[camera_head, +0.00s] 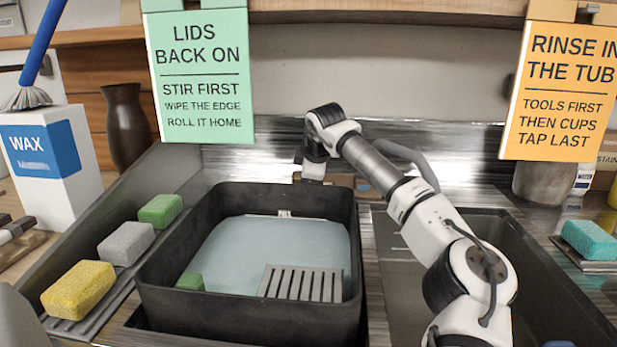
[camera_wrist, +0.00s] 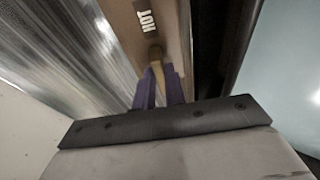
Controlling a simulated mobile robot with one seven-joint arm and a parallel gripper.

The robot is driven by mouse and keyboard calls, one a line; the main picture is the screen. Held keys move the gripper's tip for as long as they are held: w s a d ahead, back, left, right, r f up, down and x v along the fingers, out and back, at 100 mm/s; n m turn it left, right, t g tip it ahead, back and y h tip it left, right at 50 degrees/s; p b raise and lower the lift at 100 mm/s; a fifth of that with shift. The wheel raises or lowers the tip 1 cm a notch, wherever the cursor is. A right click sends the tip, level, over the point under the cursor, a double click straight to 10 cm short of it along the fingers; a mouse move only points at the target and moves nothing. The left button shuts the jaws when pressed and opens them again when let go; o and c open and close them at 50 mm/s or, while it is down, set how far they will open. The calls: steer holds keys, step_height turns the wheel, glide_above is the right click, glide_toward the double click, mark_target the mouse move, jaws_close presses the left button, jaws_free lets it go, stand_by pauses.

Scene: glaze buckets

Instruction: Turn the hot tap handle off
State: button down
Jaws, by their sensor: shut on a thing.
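In the wrist view, a tan tap body (camera_wrist: 130,45) carries a dark label reading HOT (camera_wrist: 147,17). A small brass-coloured handle (camera_wrist: 157,62) sticks out from it just below the label. My gripper (camera_wrist: 160,78) has its two purple fingers on either side of the handle and is shut on it. In the head view, my arm reaches over the right side to the back rim of a black tub (camera_head: 190,308). The handle and my fingertips are hard to make out there, and the handle's turn angle cannot be told.
The tub holds pale blue liquid (camera_head: 270,250), a grey slatted piece (camera_head: 302,284) and a green block (camera_head: 190,281). Yellow (camera_head: 78,289), grey (camera_head: 126,243) and green (camera_head: 160,210) sponges lie at left. An empty-looking dark basin (camera_head: 540,285) is at right. Two signs hang above.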

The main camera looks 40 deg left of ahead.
steer(key=c, duration=1.5)
jaws_free()
steer(key=shift+o, duration=0.2)
steer(key=shift+d+r, duration=0.1)
steer(key=b+v, duration=0.1)
steer(key=v, duration=1.2)
steer(key=shift+s+r+b, duration=0.2)
steer(key=shift+r+b, duration=0.05)
steer(key=shift+b, duration=0.05)
steer(key=shift+d+f, duration=0.1)
steer(key=shift+d, duration=0.05)
